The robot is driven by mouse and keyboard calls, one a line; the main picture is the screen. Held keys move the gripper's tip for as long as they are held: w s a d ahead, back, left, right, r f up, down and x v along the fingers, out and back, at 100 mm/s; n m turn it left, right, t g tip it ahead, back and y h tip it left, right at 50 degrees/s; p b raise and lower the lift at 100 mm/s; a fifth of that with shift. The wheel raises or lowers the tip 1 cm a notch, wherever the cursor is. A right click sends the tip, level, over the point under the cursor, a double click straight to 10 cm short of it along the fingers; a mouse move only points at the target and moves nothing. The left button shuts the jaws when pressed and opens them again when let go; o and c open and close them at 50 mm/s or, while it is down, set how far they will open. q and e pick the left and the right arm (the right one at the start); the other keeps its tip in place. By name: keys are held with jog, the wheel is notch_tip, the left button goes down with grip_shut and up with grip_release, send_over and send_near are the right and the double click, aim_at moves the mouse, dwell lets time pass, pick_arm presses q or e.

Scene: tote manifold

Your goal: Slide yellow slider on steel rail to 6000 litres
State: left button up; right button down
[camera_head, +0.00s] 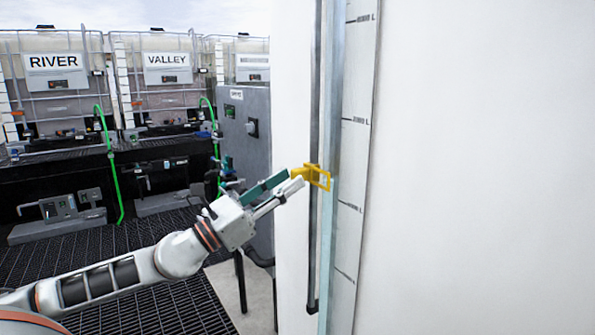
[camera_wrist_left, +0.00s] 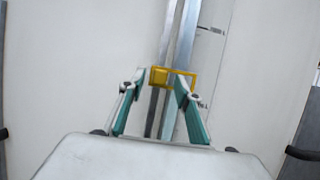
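The yellow slider (camera_head: 323,179) sits on the vertical steel rail (camera_head: 314,240) against the tall white tank. A pale scale strip (camera_head: 352,160) with litre marks runs beside the rail; its numbers are too small to read. The slider's pointer frame lies between two marks. My left gripper (camera_head: 294,178) is at the slider's left side, its fingertips close to the yellow handle. In the left wrist view, the teal fingers (camera_wrist_left: 160,78) are apart, with the yellow block (camera_wrist_left: 158,77) between or just beyond their tips. Contact is unclear. My right gripper is not in view.
The white tank wall (camera_head: 470,180) fills the right side. A grey cabinet (camera_head: 246,140) stands behind my left gripper. Caged totes labelled RIVER (camera_head: 55,62) and VALLEY (camera_head: 167,60) stand at the back left, with green hoses (camera_head: 112,165). Dark grating covers the floor.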

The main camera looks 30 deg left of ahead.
aim_at(298, 174)
pick_arm(q)
jog(key=shift+p+x, duration=0.45)
jog(key=shift+x, duration=0.6)
jog(key=shift+p+x, duration=0.35)
jog(key=shift+x, duration=0.5)
grip_shut()
